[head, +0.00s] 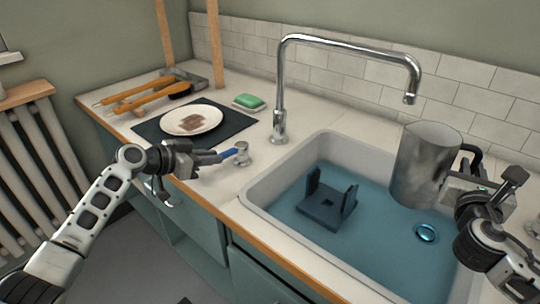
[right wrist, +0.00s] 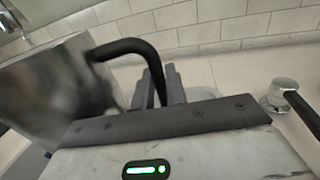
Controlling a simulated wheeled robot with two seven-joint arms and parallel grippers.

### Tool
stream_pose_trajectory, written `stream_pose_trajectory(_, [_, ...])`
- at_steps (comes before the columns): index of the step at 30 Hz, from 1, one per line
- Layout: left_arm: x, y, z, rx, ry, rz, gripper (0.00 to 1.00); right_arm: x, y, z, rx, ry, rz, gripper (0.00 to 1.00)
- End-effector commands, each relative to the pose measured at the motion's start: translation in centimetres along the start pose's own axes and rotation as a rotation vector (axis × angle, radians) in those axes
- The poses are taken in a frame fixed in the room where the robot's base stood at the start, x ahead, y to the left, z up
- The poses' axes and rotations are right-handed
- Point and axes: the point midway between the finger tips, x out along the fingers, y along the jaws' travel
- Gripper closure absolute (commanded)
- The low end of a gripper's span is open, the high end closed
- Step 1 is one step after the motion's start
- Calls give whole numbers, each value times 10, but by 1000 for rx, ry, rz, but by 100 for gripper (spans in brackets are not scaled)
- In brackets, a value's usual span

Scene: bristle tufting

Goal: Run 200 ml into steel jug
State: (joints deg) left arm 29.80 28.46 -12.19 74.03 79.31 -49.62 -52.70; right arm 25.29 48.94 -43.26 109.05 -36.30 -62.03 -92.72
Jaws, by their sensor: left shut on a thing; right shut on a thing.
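The steel jug (head: 422,165) is upright over the right part of the sink, near the tap spout (head: 410,97). Its inside is hidden, and no stream shows below the spout. My right gripper (head: 468,186) is shut on the jug's black handle (head: 476,160); the jug and handle (right wrist: 125,46) also show in the right wrist view. My left gripper (head: 218,157) is shut on the blue lever (head: 232,152) of a chrome valve (head: 242,153) on the counter, left of the tap's base.
A plate (head: 192,120) on a dark mat (head: 150,131), a green sponge (head: 248,101) and orange-handled tools (head: 150,95) lie on the left. Another valve (right wrist: 280,97) stands right.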

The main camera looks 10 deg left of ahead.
Motion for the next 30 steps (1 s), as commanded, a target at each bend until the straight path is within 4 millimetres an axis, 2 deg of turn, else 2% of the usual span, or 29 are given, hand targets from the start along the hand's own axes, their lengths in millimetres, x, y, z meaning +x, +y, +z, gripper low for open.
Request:
stream_pose_trajectory(1, [0,-7,1,10,-6,31,100,0,0,1,2,-3,0,100])
stream_pose_trajectory(9, [2,-22,0,74,-2,178,100,0,0,1,2,-3,0,100])
stream_pose_trajectory(24, [2,-24,0,96,6,232,100,0,0,1,2,-3,0,100])
stream_pose_trajectory(25, [2,-24,0,96,6,232,81,0,0,1,2,-3,0,100])
stream_pose_trajectory(27, [2,-24,0,96,6,232,62,0,0,1,2,-3,0,100])
stream_pose_trajectory(30, [2,-24,-1,96,6,231,62,0,0,1,2,-3,0,100])
